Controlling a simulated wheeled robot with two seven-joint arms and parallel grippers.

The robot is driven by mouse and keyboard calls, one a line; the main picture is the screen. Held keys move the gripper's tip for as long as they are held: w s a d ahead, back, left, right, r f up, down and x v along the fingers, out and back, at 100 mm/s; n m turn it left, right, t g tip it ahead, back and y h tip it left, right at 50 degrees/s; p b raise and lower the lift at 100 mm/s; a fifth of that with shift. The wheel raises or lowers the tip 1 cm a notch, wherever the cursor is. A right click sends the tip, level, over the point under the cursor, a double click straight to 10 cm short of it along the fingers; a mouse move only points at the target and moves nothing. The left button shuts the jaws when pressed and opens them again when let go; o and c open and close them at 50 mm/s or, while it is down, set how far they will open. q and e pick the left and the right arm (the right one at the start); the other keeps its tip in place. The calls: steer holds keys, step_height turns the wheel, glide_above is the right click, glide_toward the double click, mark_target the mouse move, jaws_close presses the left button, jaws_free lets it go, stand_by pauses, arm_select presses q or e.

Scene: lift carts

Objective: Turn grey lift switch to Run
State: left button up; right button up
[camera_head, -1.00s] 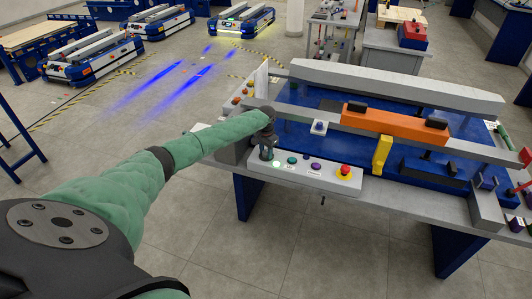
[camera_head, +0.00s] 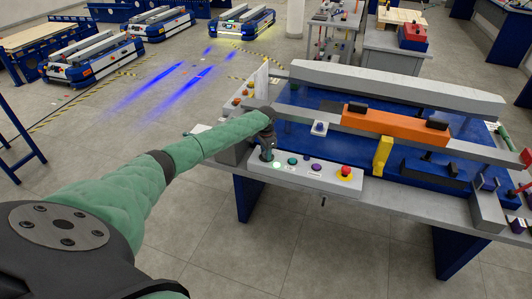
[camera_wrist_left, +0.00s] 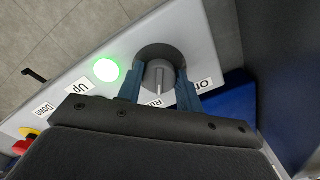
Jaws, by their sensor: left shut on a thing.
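The grey lift switch (camera_wrist_left: 160,76) is a round knob with a raised grip. In the left wrist view it sits on a light control panel (camera_wrist_left: 205,50), between the two fingers of my left gripper (camera_wrist_left: 160,88). The fingers are shut on the knob. A "Run" label (camera_wrist_left: 152,103) is partly covered below the knob, and another label starting with "O" (camera_wrist_left: 205,85) is to its right. In the head view my left gripper (camera_head: 267,153) points down at the left end of the control box (camera_head: 315,176), hiding the switch. My right gripper is out of view.
A lit green button (camera_wrist_left: 107,70) is beside the switch, with "Up" and "Down" labels. A red emergency button (camera_head: 345,172) is at the box's right end. The grey-blue workbench (camera_head: 420,205) carries an orange block (camera_head: 395,125). Lift carts (camera_head: 243,22) stand behind on open floor.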

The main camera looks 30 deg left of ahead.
arm_select(q)
steer(key=o, duration=1)
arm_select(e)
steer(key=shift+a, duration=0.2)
arm_select(q)
steer(key=shift+r, duration=0.1)
steer(key=shift+r, duration=0.25)
steer(key=shift+a+r+b, duration=0.1)
steer(key=shift+r+b, duration=1.2)
steer(key=shift+r, duration=2.25)
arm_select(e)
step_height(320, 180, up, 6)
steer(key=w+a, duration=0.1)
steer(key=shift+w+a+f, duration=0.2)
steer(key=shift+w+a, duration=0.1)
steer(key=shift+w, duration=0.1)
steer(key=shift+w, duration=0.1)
